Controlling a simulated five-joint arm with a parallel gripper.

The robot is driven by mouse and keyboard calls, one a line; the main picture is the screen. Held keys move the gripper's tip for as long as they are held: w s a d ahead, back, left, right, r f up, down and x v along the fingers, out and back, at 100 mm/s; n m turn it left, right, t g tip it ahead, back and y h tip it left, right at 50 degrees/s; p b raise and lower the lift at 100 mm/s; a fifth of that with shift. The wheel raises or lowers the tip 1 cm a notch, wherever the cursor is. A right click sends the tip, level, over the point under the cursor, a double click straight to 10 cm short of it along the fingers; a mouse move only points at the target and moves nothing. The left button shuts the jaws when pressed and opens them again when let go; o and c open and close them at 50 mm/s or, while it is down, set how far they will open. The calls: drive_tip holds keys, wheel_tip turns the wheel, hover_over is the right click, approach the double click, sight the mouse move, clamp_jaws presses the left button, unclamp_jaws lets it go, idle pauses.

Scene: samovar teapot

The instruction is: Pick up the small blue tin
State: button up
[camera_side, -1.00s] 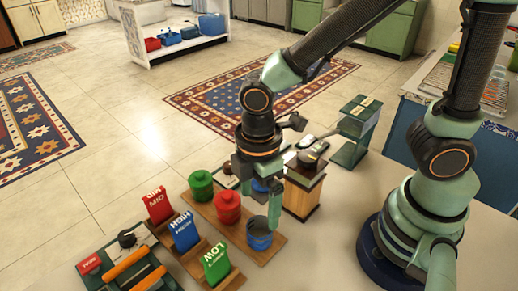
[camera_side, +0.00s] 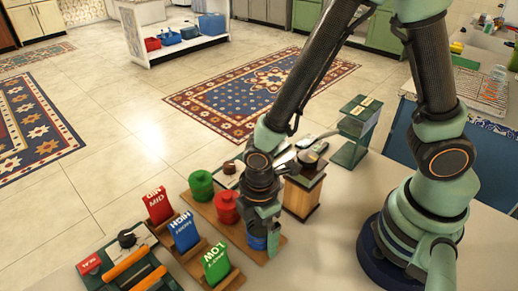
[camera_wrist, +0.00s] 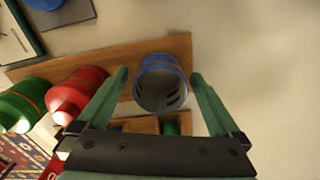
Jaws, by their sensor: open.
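The small blue tin (camera_wrist: 161,84) stands on a wooden board beside a red tin and a green tin. In the wrist view it lies between the two green fingers of my gripper (camera_wrist: 160,95), with a gap on each side. In the side view the blue tin (camera_side: 257,240) is mostly hidden behind my gripper (camera_side: 262,232), which has come down over it. My gripper is open and I cannot see contact with the tin.
The red tin (camera_side: 227,208) and green tin (camera_side: 201,186) share the board (camera_side: 276,247). Cards marked MID (camera_side: 158,205), HIGH (camera_side: 184,231) and LOW (camera_side: 216,263) stand at left. A wooden box (camera_side: 302,195) stands close behind. Bare counter (camera_side: 320,250) lies to the right.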

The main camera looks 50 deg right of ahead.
drive_tip(key=shift+f, duration=0.1)
drive_tip(key=c, duration=1.4)
